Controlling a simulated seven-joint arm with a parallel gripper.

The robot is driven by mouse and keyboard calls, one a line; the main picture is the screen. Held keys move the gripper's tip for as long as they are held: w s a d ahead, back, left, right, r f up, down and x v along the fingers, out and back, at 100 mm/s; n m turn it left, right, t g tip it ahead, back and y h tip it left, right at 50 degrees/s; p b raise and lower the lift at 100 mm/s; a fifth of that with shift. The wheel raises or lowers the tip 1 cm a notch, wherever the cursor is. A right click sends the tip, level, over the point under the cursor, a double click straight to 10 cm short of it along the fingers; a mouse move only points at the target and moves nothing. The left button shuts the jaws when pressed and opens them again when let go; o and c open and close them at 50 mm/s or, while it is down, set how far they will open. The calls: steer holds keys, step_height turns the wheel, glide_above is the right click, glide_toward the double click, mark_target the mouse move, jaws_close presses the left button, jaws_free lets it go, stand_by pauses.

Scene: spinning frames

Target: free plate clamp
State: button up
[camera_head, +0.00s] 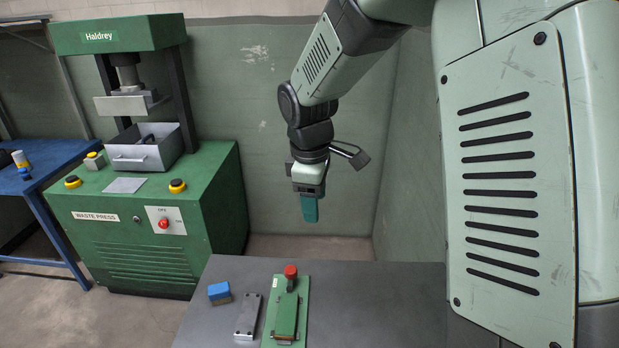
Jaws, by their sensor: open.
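A plate clamp with a red knob (290,271) stands at the far end of a green base plate (270,323) on the grey table. A darker green plate (287,314) lies along the base plate, in front of the knob. Whether the clamp presses on this plate is too small to tell. My gripper (309,210) hangs above and beyond the table's far edge, pointing down, well apart from the clamp. Its teal fingers overlap in this view, with nothing visible between them. It is open.
A grey metal bar (248,316) lies left of the base plate, with a blue-topped block (219,292) behind it. The grey table (370,305) is clear to the right. A green waste press (145,225) stands at left, beside a blue bench (58,160).

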mark_target(290, 269)
steer(key=w+a+f+n, duration=0.1)
steer(key=a+f, duration=0.1)
steer(key=f, duration=0.5)
steer(key=w+a+f+n+g, duration=0.1)
steer(key=a+f+n, duration=0.1)
steer(key=f, duration=0.6)
steer(key=a+f+n, duration=0.1)
steer(key=a+f, duration=0.1)
steer(key=f, duration=0.6)
steer(key=shift+w+y, duration=0.3)
steer(key=shift+w, duration=0.1)
steer(key=c, duration=1)
steer(key=shift+c, duration=0.2)
